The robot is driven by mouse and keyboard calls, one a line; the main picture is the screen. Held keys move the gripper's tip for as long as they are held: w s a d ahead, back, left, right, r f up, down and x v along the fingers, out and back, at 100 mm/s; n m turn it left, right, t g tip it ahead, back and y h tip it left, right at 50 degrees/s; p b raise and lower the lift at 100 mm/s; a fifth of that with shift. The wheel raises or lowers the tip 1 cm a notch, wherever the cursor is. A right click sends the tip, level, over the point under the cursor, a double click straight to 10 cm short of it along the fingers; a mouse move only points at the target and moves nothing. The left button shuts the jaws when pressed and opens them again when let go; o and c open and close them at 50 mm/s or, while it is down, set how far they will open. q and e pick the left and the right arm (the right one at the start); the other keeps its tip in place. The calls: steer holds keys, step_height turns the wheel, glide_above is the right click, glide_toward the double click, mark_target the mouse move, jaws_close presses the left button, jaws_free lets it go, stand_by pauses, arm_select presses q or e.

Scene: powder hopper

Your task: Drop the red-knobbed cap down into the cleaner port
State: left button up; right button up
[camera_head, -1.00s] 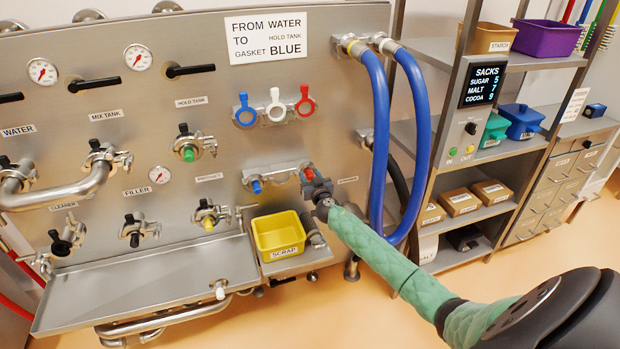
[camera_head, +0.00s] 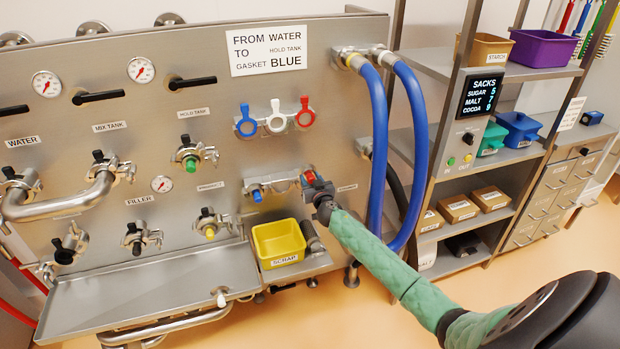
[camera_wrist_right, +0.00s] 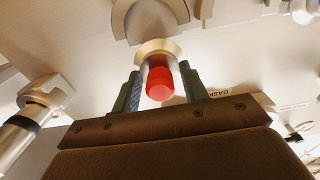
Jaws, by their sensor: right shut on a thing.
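The red-knobbed cap (camera_wrist_right: 160,80) sits between my right gripper's fingers (camera_wrist_right: 163,88) in the right wrist view, with a pale metal collar behind the knob. In the head view my right gripper (camera_head: 314,188) is shut on the cap (camera_head: 308,177) at the right end of a small holder (camera_head: 282,186) on the steel panel. I cannot tell whether the cap is clear of the holder. The likely cleaner port (camera_head: 66,248), a black-knobbed fitting, is at the lower left; its label is not readable now. My left gripper is out of view.
A blue-knobbed cap (camera_head: 256,194) sits at the holder's left end. Below are a yellow scrap bin (camera_head: 279,243) and a steel tray (camera_head: 150,285). Blue hoses (camera_head: 378,150) hang right of my gripper. A bent pipe (camera_head: 60,208) and several valves protrude on the left.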

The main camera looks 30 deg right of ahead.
steer(key=v, duration=0.7)
steer(key=shift+s+r, duration=0.3)
steer(key=shift+s, duration=0.1)
steer(key=shift+a, duration=0.15)
